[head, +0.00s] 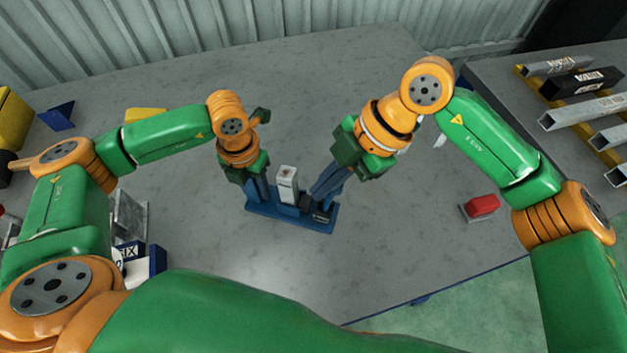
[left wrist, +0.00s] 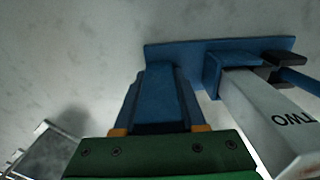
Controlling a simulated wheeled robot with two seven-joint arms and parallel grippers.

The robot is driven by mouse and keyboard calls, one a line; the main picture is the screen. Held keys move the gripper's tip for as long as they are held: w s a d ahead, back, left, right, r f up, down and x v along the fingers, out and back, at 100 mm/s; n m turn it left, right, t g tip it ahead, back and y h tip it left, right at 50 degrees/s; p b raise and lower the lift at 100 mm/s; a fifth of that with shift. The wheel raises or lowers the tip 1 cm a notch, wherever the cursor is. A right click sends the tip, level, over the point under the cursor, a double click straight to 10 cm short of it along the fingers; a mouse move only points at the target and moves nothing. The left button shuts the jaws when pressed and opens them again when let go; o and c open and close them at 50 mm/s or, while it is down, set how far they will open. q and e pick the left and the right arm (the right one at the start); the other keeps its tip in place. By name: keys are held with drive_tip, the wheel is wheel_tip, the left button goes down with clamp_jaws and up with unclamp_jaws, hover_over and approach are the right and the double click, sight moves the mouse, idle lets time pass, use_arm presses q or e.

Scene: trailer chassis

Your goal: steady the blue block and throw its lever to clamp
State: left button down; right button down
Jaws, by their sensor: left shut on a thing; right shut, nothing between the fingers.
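The blue block (head: 290,221) is a long flat base with raised parts, lying on the grey table. It also shows in the left wrist view (left wrist: 220,48). A light grey upright piece (head: 287,184) stands at its middle; in the left wrist view it reads "TWO" (left wrist: 268,108). My left gripper (head: 262,194) is shut on a raised part at the block's left end, mostly hidden by the fingers. My right gripper (head: 316,199) is shut and empty, close beside the grey piece, over the block's right half. Dark parts (left wrist: 284,58) show there; I cannot tell which is the lever or whether my right fingers touch it.
A red block on a grey plate (head: 482,206) lies to the right. A blue wedge (head: 58,115) lies at the back left. Metal bars (head: 583,110) lie on a rack at the far right. The table around the blue block is clear.

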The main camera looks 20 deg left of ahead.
drive_tip(key=shift+w+d, duration=0.15)
drive_tip(key=shift+d, duration=0.05)
idle(0.3)
